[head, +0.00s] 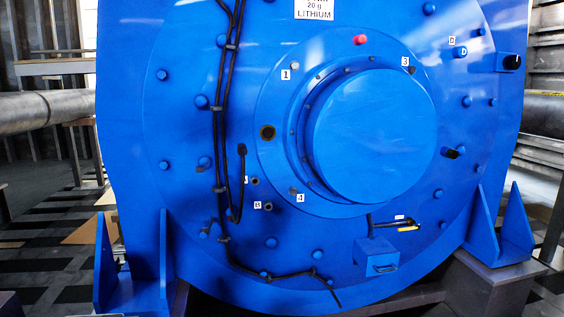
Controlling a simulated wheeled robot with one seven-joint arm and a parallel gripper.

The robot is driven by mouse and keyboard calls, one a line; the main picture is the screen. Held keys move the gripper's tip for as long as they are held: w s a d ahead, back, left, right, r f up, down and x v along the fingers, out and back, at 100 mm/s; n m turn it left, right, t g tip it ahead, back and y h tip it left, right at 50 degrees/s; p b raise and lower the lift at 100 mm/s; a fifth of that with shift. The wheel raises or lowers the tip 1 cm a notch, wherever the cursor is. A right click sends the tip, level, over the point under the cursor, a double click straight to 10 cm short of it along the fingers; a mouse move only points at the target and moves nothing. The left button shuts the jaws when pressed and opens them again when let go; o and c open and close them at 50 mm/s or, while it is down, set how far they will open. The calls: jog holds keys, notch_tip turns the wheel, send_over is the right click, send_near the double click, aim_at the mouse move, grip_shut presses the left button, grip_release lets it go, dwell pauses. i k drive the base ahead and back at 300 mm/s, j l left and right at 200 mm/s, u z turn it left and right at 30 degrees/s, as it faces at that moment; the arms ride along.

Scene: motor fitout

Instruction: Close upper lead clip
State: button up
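Black leads (218,140) run down the left part of the blue motor face (185,130). Small dark clips sit along them: the highest in view (231,46) is near the top, another (216,107) is lower, and two more (220,188) and (223,239) are further down. The leads pass through or against these clips; at this size I cannot tell whether any clip is open or closed. One lead end with a black connector (242,150) loops up beside the others. My gripper is not in view.
The round blue end cover (375,135) bulges out at the centre. Blue bolt heads, a red cap (361,40) and a black-ended fitting (510,62) stick out. A small blue box (377,256) sits low right. Blue brackets (500,225) flank the motor.

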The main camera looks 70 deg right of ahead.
aim_at(199, 169)
jog(key=z, duration=1.75)
